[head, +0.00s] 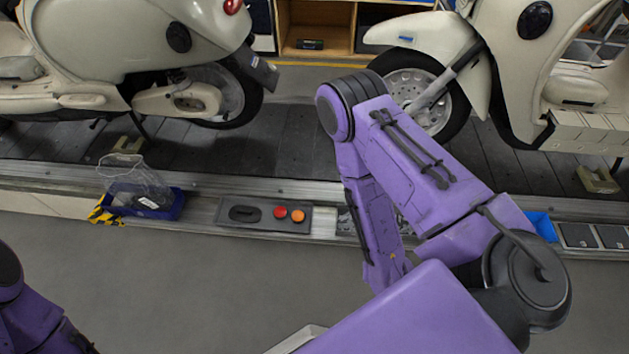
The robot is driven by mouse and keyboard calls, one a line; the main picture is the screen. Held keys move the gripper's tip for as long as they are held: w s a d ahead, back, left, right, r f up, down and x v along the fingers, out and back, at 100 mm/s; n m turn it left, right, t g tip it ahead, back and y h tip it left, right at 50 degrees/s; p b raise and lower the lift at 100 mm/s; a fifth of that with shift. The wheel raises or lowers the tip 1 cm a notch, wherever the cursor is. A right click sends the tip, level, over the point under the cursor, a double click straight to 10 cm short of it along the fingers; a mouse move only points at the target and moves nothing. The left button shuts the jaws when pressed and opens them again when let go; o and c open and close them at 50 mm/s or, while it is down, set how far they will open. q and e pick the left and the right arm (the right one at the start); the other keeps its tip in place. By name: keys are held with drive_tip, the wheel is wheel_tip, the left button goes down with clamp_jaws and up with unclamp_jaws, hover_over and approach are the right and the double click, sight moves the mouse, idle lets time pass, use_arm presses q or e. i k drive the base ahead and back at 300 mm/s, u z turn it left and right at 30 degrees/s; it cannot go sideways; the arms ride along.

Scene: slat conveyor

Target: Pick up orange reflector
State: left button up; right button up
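The orange reflector (298,216) is a small round orange disc. It sits at the right end of a dark tray (262,224) on the conveyor's near ledge. A red round disc (281,212) lies just left of it, and a dark oblong part (244,213) lies at the tray's left end. My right arm bends over the ledge to the right of the tray, apart from the reflector. Its gripper does not show. My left arm shows only at the lower left corner, and its gripper is out of view.
Cream scooters (130,50) stand on the slat conveyor (270,140) behind the ledge. A blue bin (163,205) with a clear bag (135,182) is left of the tray. Another blue bin (541,226) is at the right. The grey floor (180,280) in front is clear.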

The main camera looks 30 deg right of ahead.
sight(297, 216)
drive_tip(key=z, duration=1.05)
drive_tip(key=i, duration=0.35)
drive_tip(key=u, duration=0.35)
drive_tip(key=k, duration=1.3)
drive_tip(key=z, duration=0.7)
drive_tip(key=i, duration=1.6)
drive_tip(key=u, duration=0.35)
